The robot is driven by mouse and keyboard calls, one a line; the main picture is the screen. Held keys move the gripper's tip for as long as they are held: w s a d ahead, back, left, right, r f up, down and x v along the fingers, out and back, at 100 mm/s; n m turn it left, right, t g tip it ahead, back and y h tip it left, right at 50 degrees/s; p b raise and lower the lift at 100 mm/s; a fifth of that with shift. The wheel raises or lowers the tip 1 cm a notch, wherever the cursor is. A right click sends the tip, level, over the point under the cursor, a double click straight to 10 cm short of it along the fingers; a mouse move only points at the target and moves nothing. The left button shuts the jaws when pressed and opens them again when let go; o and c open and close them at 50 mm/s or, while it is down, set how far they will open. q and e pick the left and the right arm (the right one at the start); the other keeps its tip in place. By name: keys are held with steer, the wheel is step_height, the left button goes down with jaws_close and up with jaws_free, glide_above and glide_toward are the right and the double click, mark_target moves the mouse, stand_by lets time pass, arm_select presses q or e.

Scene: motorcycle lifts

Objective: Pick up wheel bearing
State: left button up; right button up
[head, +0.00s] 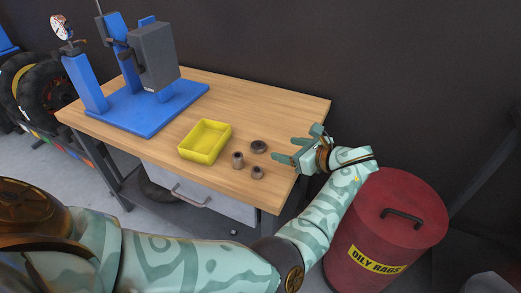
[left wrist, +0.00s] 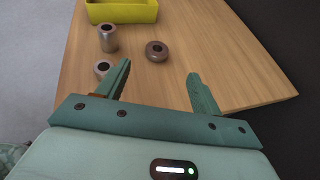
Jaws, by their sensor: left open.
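A dark, flat ring with a centre hole, which looks like the wheel bearing (head: 259,147), lies on the wooden workbench (head: 285,95). It also shows in the left wrist view (left wrist: 156,51), just beyond and between my fingertips. My left gripper (head: 284,149) is open and empty above the right end of the bench, its fingers pointing left towards the ring and apart from it. In the left wrist view the fingers (left wrist: 159,70) stand wide apart. My right gripper is not in view.
A taller metal cylinder (head: 238,160) and a short metal bushing (head: 257,172) stand near the ring. A yellow bin (head: 205,141) and a blue press (head: 150,107) are further left. A red oily-rags can (head: 385,225) stands beside the bench. The back right bench top is clear.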

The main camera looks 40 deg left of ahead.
mark_target(261, 147)
arm_select(q)
steer(key=b+x, duration=0.1)
steer(key=x, duration=0.4)
steer(key=shift+w+a+f+b, duration=0.1)
steer(key=shift+a+f+b, duration=0.1)
steer(key=shift+f+b, duration=0.15)
steer(key=shift+a+f+b, duration=0.2)
steer(key=shift+a+b, duration=0.1)
steer(key=shift+a+f+b, duration=0.95)
steer(key=shift+a+b, duration=0.05)
steer(key=shift+a, duration=0.25)
steer(key=shift+a+f+b, duration=0.1)
steer(key=shift+a+b, duration=0.2)
steer(key=shift+a, duration=0.5)
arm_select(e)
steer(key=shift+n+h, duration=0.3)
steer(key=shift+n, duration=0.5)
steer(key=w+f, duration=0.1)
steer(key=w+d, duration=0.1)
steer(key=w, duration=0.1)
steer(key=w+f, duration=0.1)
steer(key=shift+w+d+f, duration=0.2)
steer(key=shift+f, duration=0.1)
arm_select(q)
steer(key=c, duration=1.1)
